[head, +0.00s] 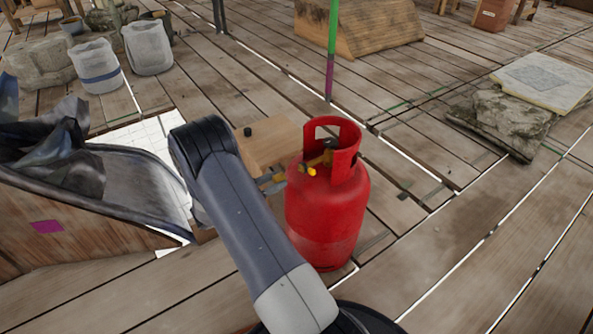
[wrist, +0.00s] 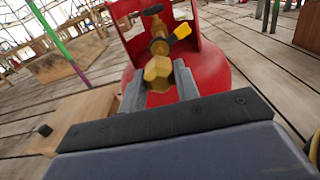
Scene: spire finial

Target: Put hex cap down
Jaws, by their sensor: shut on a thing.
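The brass hex cap (wrist: 158,74) is between the two grey fingers of my gripper (wrist: 159,90), which is shut on it in the wrist view. Behind it is the brass valve (wrist: 160,42) with a yellow lever, on the red gas cylinder (wrist: 208,62). The cap lines up with the valve in this view; I cannot tell whether they touch. In the head view the upright cylinder (head: 328,208) stands right of my arm. My gripper (head: 273,183) shows only partly there, and the cap cannot be made out.
A wooden block (head: 268,148) with a small black knob (head: 248,131) lies behind my gripper. A dark tarp (head: 60,150) is at left, two sacks (head: 97,66) behind it. A green-purple pole (head: 331,50) stands beyond the cylinder.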

